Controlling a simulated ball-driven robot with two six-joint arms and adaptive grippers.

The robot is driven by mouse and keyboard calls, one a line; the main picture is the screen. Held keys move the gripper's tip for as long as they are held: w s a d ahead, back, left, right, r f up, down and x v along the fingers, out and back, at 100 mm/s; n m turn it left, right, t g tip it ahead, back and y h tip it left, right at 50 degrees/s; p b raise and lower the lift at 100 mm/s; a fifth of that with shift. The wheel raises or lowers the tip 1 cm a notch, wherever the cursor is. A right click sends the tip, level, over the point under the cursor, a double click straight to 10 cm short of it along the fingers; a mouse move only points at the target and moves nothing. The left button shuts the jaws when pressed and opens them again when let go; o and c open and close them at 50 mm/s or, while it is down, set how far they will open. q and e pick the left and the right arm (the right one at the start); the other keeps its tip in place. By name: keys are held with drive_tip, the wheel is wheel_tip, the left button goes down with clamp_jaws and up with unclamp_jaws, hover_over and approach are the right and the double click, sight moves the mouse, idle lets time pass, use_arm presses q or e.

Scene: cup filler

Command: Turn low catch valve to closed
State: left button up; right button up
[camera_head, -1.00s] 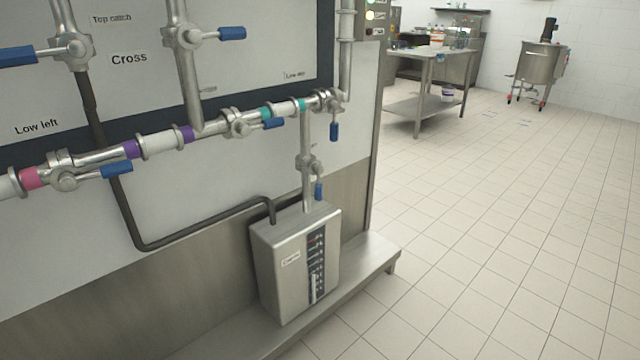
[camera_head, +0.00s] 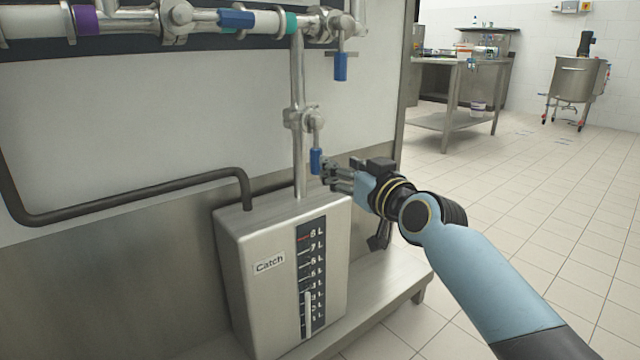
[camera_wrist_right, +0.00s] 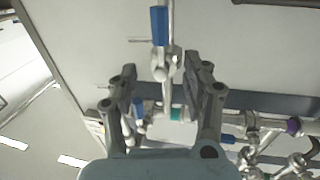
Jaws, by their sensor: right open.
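The low catch valve (camera_head: 305,118) sits on the vertical pipe above the steel tank labelled Catch (camera_head: 290,270). Its blue handle (camera_head: 316,161) hangs straight down, parallel to the pipe. My right gripper (camera_head: 328,170) is just right of the handle's lower end, pointing left toward it. In the right wrist view, which looks upside down, the gripper (camera_wrist_right: 158,68) is open with its fingers apart and nothing held. The blue handle (camera_wrist_right: 159,25) shows beyond the fingertips, near the top. Whether a fingertip touches the handle cannot be told. My left gripper is out of view.
Above runs a horizontal pipe with a teal band (camera_head: 291,22) and other blue handles, one hanging (camera_head: 340,67) and one lying sideways (camera_head: 236,18). A dark hose (camera_head: 130,195) enters the tank top. A steel ledge (camera_head: 395,285) carries the tank.

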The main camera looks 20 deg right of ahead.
sight(319, 155)
drive_tip(key=w+b, duration=0.1)
drive_tip(key=w, duration=0.2)
drive_tip(key=w+a+b, duration=0.1)
drive_tip(key=w, duration=0.3)
drive_tip(key=w+b, duration=0.1)
drive_tip(key=w, duration=0.2)
drive_tip(key=shift+w+a+f, duration=0.25)
drive_tip(key=shift+a, duration=0.05)
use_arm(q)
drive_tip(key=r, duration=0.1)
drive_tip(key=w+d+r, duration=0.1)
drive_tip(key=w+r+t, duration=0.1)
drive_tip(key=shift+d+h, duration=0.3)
use_arm(e)
drive_tip(key=shift+w+r, duration=0.1)
drive_tip(key=shift+w, duration=0.2)
clamp_jaws()
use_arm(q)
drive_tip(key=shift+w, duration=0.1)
use_arm(e)
drive_tip(key=shift+a, duration=0.1)
